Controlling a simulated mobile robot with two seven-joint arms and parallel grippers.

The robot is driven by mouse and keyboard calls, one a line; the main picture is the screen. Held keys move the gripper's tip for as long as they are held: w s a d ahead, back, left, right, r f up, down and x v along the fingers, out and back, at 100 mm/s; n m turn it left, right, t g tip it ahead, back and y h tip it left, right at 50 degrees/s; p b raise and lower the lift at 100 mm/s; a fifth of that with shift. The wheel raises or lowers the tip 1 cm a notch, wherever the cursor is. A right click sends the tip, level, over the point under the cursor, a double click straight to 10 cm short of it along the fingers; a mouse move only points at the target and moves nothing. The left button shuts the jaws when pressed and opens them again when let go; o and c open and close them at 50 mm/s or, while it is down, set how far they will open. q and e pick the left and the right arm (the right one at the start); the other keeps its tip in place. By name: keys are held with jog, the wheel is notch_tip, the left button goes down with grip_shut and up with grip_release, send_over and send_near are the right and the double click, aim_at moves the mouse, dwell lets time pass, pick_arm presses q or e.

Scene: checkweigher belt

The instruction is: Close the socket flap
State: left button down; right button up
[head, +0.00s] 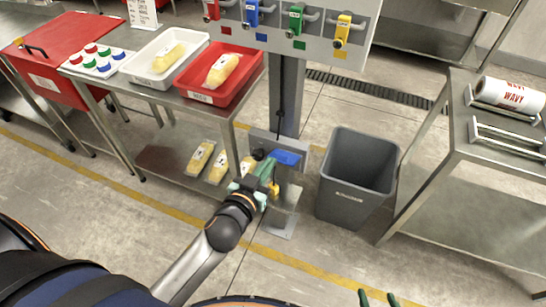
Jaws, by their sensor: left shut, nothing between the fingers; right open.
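The blue socket flap (285,157) is on a grey box low on the post. It appears to stand out from the box, raised; its hinge and the socket itself are hidden. My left gripper (266,166) is shut and empty, just left of and below the flap, its green fingers overlapping the box in the picture. I cannot tell whether it touches the flap. A small yellow part (274,188) shows beside the gripper, partly covered. My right gripper (378,299) is open at the bottom edge, far from the box; only its green fingertips show.
The grey post (287,95) carries a panel with coloured valve handles above. A grey bin (357,177) stands right of the box. A steel table with a red tray (205,97) stands left, with bags on its lower shelf. Another steel table (480,160) is at right.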

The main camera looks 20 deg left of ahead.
pick_arm(q)
send_over(278, 155)
jog(key=w, duration=0.1)
jog(key=shift+w+d+f, duration=0.1)
jog(key=shift+d+f, duration=0.2)
jog(key=shift+f, duration=0.4)
jog(key=f, duration=0.1)
jog(key=s+f, duration=0.1)
jog(key=shift+s+f+b, duration=0.25)
jog(key=shift+f+b, duration=0.05)
jog(key=shift+b, duration=0.1)
jog(key=shift+s+f, duration=0.4)
jog(key=shift+f, duration=0.1)
